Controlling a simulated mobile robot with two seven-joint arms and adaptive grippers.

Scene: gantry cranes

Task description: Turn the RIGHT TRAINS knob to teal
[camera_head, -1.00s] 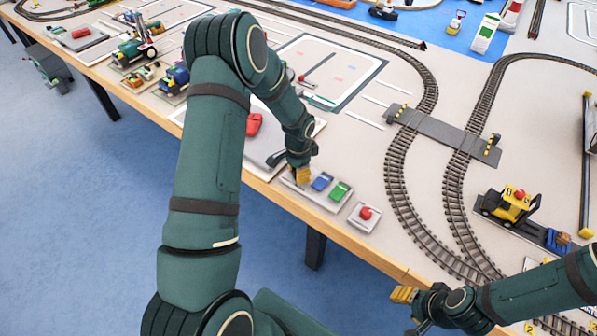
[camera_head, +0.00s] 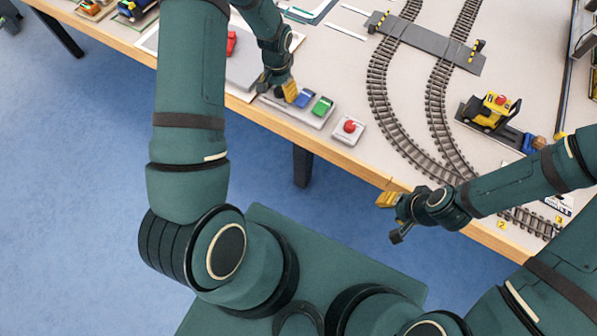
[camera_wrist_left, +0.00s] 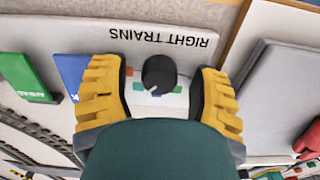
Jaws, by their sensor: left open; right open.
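The RIGHT TRAINS knob (camera_wrist_left: 158,74) is a round black knob with a white pointer line, on a light panel (camera_wrist_left: 97,38) whose lettering is upside down in the left wrist view. The pointer is directed down and slightly left there. Small coloured marks, including a teal one (camera_wrist_left: 139,86), sit around the knob. My left gripper (camera_head: 289,91) is open over the panel; its yellow fingers (camera_wrist_left: 158,98) stand on either side of the knob, with gaps visible. My right gripper (camera_head: 387,200) is open and empty by the table's front edge.
A blue rocker (camera_head: 304,98) and a green rocker (camera_head: 322,106) sit beside the knob on the panel. A red button (camera_head: 350,127) stands on a separate box. Curved tracks (camera_head: 386,118) and a yellow vehicle (camera_head: 490,110) lie to the right.

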